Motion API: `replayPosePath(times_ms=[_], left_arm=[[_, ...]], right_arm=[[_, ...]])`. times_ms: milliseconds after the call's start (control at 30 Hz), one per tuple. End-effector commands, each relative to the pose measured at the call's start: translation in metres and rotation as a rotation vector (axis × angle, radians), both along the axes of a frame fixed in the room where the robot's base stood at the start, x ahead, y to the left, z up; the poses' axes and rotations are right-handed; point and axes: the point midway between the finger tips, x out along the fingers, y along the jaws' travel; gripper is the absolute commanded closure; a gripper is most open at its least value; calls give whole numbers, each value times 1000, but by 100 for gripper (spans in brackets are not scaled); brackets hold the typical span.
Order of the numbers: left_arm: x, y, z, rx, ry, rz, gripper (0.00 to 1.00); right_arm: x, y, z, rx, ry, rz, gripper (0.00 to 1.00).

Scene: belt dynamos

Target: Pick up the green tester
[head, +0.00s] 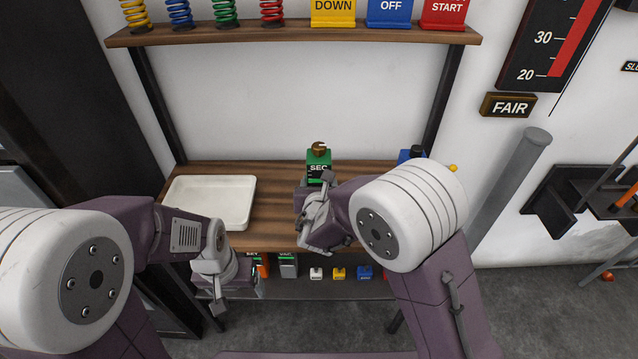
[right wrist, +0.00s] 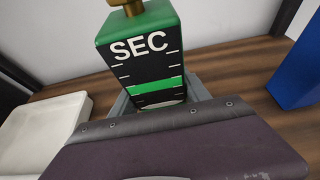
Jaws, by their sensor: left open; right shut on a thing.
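The green tester (head: 319,157) is a green block with a dark SEC face and a brass knob on top, at the back of the wooden bench in the head view. In the right wrist view the tester (right wrist: 143,58) stands upright and large. My right gripper (head: 315,190) is shut on it. Its grey jaws flank the tester's lower part, and its housing hides the base, so I cannot tell whether the tester touches the bench. My left gripper (head: 222,300) is open and empty, low in front of the bench at the left.
A white tray (head: 243,217) lies on the bench's left part. A blue object (head: 404,155) stands right of the tester, partly behind my right arm. A lower shelf holds several small coloured items. An upper shelf (head: 290,36) carries springs and signs.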

Motion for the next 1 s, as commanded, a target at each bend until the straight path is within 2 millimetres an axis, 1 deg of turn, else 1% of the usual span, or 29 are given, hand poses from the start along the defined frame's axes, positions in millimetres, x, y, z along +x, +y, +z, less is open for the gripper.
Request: replayPosePath(times_ms=[133,233,467,500,633,767,900,1000], left_arm=[[0,0,1,0,0,0,20],[0,0,3,0,0,0,20],[0,0,11,0,0,0,20],[0,0,11,0,0,0,20],[0,0,8,0,0,0,20],[0,0,7,0,0,0,20],[0,0,7,0,0,0,20],[0,0,7,0,0,0,20]], right_arm=[[0,0,4,2,-3,-1,100],[1,0,12,2,-4,-2,100],[1,0,43,4,-6,-2,100],[-1,-2,47,4,-5,-2,100],[-12,-21,56,1,-5,-2,100],[-24,-43,72,3,-7,-3,100],[-40,-68,90,3,-7,-5,100],[-49,-83,100,2,-8,-3,100]])
